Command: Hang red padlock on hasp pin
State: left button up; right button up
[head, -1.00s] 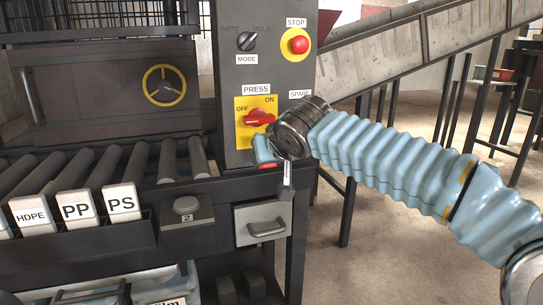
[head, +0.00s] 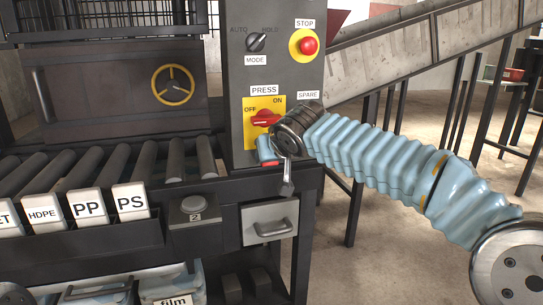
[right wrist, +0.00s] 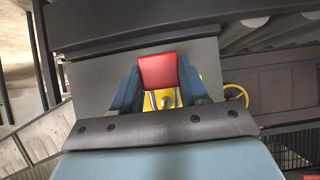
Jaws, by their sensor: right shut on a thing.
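My right gripper (head: 268,158) is in front of the grey control panel, just below the yellow switch plate (head: 251,104). Its blue fingers are shut on the red padlock, of which only a red sliver (head: 270,164) shows in the head view. In the right wrist view the red padlock body (right wrist: 158,70) sits between the two fingers, with its metal shackle toward the yellow plate (right wrist: 174,101). The red OFF/ON switch (head: 265,119) is on that plate. I cannot make out the hasp pin. My left gripper is not in view.
The red STOP button (head: 308,46) and the MODE knob (head: 256,42) are higher on the panel. A sloped chute (head: 400,48) runs behind my arm.

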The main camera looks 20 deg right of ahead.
dwell(0.3)
jog(key=o, duration=1.2)
jog(key=shift+s, duration=0.1)
